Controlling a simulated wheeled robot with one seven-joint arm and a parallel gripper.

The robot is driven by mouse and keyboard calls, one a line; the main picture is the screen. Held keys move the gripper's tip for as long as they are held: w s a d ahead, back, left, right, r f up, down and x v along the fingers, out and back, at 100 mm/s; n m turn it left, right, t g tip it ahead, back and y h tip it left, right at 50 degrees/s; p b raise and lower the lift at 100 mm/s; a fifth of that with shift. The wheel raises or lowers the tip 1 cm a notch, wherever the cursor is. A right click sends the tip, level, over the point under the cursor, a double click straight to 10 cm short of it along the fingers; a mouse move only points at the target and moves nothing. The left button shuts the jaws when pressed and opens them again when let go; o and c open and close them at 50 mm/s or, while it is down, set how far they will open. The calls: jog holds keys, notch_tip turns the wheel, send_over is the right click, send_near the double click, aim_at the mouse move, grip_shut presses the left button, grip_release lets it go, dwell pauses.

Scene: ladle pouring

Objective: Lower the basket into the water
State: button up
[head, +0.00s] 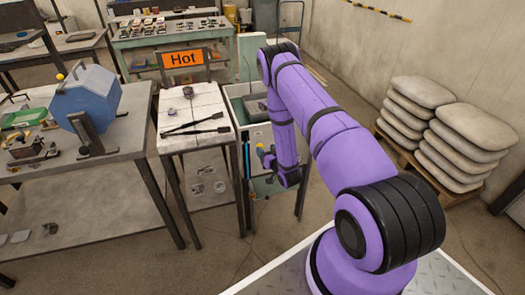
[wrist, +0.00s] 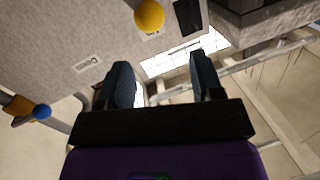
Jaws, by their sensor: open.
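My gripper (wrist: 160,62) is open, with two dark fingers apart and nothing seen between them. In the wrist view it is close to a grey panel (wrist: 110,35) with small labels. A yellow ball knob (wrist: 149,14) shows above the gap between the fingers, and a blue ball knob (wrist: 42,111) is to the left. In the head view the yellow knob (head: 260,148) is beside my wrist, at the front of a grey tank unit (head: 237,91). My arm covers part of this unit. I cannot clearly make out the basket or the water.
A white worktable (head: 190,110) with dark tongs (head: 197,127) stands left of the unit, with an orange "Hot" sign (head: 183,57) behind it. A grey bench (head: 125,140) carries a blue machine (head: 86,98). Stacked sacks (head: 467,140) stand at the right. Floor is clear in front.

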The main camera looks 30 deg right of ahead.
jog(key=s+f, duration=0.3)
jog(key=s, duration=0.1)
jog(key=shift+t, duration=0.3)
jog(key=w, duration=1.1)
jog(key=shift+d+f, duration=0.15)
jog(key=shift+d, duration=0.25)
